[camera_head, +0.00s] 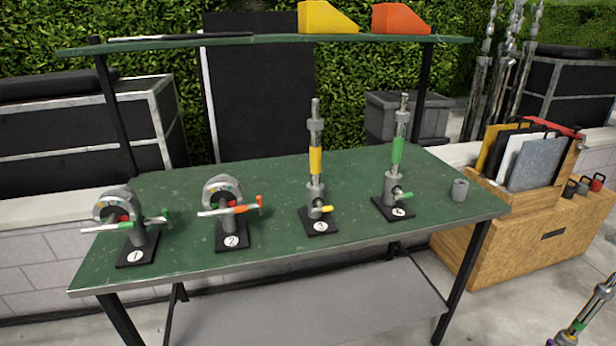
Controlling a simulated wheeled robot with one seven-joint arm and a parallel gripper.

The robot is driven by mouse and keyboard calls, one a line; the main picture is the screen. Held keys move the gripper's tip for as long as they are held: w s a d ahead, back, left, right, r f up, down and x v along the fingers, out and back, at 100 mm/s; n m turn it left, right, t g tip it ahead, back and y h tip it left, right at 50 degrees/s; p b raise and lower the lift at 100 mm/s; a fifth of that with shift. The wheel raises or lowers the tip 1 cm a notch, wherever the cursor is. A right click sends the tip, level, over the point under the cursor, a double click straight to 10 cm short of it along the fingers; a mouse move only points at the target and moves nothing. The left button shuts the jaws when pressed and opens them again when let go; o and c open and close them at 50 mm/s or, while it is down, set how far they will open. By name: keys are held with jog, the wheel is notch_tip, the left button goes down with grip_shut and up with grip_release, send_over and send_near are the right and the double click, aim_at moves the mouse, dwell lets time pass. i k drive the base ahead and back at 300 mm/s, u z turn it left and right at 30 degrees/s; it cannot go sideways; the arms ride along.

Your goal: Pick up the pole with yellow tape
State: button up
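The pole with yellow tape (315,160) stands upright on the green table, in the grey holder (316,192) on the black base marked 3. The holder has a small yellow handle (326,209) at its right. A similar pole with green tape (397,150) stands upright to its right, on the black base marked 4 with a green handle. My gripper is not in view.
Two round clamps, one on base 1 (137,254) and one on base 2 (232,237), stand on the table (180,262) at left. A grey cylinder (460,190) sits at the right. The upper shelf (260,40) runs behind the poles. A wooden crate (540,225) stands right of the table.

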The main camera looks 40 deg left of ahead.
aim_at(314, 189)
jog(key=u, duration=2.7)
jog(key=k, duration=0.8)
jog(key=z, duration=0.95)
jog(key=i, duration=1)
